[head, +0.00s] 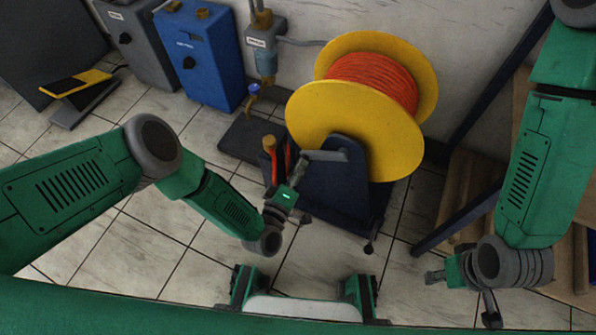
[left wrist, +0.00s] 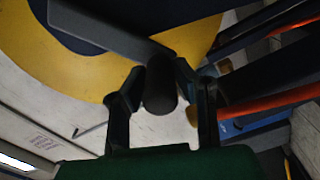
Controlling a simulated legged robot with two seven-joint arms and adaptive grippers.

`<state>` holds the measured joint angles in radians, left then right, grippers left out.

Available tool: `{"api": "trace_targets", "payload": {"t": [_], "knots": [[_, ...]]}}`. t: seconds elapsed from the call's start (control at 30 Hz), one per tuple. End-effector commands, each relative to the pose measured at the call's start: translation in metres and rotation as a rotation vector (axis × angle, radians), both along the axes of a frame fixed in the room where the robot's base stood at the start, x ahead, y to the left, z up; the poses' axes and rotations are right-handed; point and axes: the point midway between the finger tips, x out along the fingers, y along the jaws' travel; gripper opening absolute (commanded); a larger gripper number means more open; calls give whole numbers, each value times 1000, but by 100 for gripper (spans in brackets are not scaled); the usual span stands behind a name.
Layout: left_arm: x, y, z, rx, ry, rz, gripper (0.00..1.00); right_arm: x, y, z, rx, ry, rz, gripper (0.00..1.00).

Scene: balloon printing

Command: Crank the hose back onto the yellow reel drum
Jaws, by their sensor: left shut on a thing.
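The yellow reel drum (head: 352,121) stands on a dark blue stand (head: 335,200) in the middle of the head view. Orange-red hose (head: 375,78) is wound around its core between the two flanges. A grey crank arm (head: 327,156) sits at the hub on the near side; it also crosses the left wrist view (left wrist: 105,32). My left gripper (head: 297,172) is shut on the dark crank handle (left wrist: 160,88), which lies between its fingers in the left wrist view. My right gripper (head: 462,298) is at the lower right, away from the reel, with its fingers apart and nothing between them.
A blue box (head: 205,58) and a grey box (head: 135,40) stand along the wall at left. A valve fitting (head: 264,50) is on the wall behind the reel. A black-and-yellow pedal (head: 78,85) lies at far left. A wooden shelf (head: 465,190) stands at right.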

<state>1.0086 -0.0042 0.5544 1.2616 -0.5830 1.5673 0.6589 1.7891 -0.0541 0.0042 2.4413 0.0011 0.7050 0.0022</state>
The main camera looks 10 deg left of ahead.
Motion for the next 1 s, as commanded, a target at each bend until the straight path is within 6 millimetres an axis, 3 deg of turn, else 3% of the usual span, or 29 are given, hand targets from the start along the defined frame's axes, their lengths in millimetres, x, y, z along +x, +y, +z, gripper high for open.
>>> {"api": "trace_targets", "payload": {"t": [0.6, 1.0], "knots": [[-11, -26, -38, -401, 151, 7, 0, 0, 0, 0, 0, -1, 1, 40], [-16, -41, -49, -570, 212, 8, 0, 0, 0, 0, 0, -1, 1, 40]]}}
